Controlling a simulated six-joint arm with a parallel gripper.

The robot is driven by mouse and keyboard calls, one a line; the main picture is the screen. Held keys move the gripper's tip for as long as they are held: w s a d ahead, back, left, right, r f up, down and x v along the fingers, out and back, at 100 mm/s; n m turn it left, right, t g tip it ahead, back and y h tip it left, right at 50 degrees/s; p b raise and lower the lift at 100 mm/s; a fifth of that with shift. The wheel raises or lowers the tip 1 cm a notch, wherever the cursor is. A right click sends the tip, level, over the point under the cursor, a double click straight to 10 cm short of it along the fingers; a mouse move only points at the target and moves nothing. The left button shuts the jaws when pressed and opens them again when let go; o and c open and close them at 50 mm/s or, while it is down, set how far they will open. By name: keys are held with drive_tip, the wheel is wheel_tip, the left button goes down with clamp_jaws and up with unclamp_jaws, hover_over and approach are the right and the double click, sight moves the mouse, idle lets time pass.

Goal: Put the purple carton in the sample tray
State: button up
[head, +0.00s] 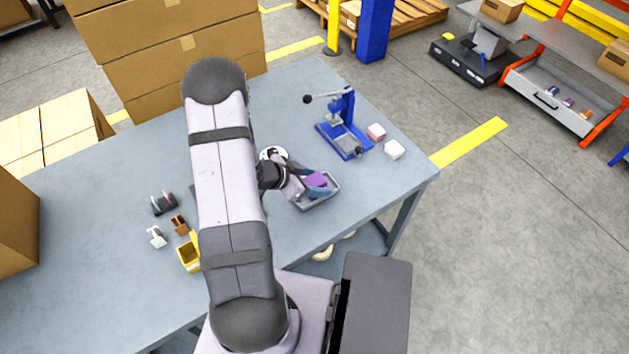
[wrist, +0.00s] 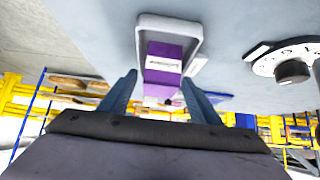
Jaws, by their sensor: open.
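The purple carton (head: 316,180) has a white label and shows in the wrist view (wrist: 163,77) too. It lies within the outline of the grey sample tray (head: 329,200), whose rim surrounds its far end in the wrist view (wrist: 168,20). My gripper (wrist: 159,82) is open, with its blue fingers spread on either side of the carton's near end and visible gaps between. In the head view my gripper (head: 312,182) is over the tray. I cannot tell whether the carton rests on the tray floor; the fingers partly hide it.
A yellow bin (head: 189,254) and small tools are at left on the table (head: 100,265). A round dial device (wrist: 290,66) is nearby.

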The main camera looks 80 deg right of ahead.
drive_tip(key=shift+w+r, duration=0.1)
drive_tip(key=v, duration=0.7)
drive_tip(key=shift+a, duration=0.1)
